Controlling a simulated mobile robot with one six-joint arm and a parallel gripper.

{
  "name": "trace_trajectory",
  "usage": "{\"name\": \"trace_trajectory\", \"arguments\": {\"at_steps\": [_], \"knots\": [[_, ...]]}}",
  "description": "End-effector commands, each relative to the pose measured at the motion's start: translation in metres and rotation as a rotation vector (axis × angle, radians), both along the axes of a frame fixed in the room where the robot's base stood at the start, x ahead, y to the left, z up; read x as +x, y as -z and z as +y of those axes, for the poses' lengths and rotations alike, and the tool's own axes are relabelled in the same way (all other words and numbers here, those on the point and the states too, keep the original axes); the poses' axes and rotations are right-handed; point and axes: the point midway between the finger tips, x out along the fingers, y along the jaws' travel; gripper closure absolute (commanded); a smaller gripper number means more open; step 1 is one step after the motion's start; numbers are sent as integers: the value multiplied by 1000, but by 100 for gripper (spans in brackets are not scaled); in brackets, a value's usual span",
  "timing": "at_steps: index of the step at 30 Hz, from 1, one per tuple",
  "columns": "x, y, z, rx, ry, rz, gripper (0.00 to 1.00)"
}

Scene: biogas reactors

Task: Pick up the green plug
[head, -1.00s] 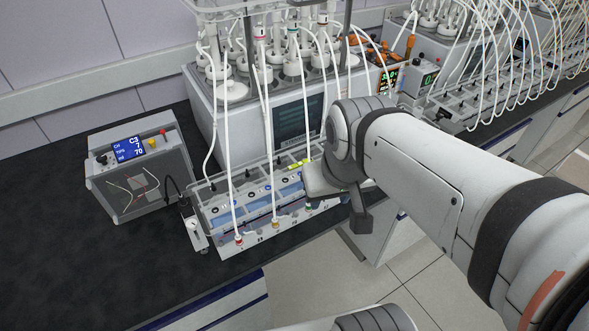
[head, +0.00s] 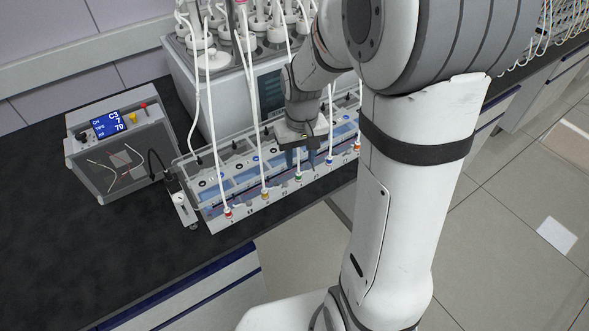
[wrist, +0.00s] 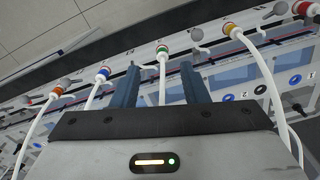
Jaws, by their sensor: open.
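The green plug (head: 298,178) stands in the front row of the long tray unit (head: 250,215), with a white tube running from it. In the wrist view the green plug (wrist: 162,50) lies just beyond the fingertips, roughly centred between them. My gripper (head: 301,162) is open and empty above the tray, close to the green plug. In the wrist view both dark blue fingers of my gripper (wrist: 160,72) point toward that row, with the plug's white tube showing between them. I cannot tell the exact gap from fingertips to plug.
A yellow plug (head: 265,196) and a blue plug (head: 329,160) sit on either side, each with a white tube. A red plug (head: 228,213) is at the left end. A grey meter box (head: 122,150) stands left. The black bench top (head: 100,270) in front is clear.

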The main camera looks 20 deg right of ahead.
Motion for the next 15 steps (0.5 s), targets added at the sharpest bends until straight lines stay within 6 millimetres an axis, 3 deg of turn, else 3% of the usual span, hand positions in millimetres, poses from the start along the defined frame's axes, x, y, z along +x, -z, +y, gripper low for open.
{"name": "trace_trajectory", "arguments": {"at_steps": [15], "knots": [[3, 60, 4, 0, 0, 2, 60]]}}
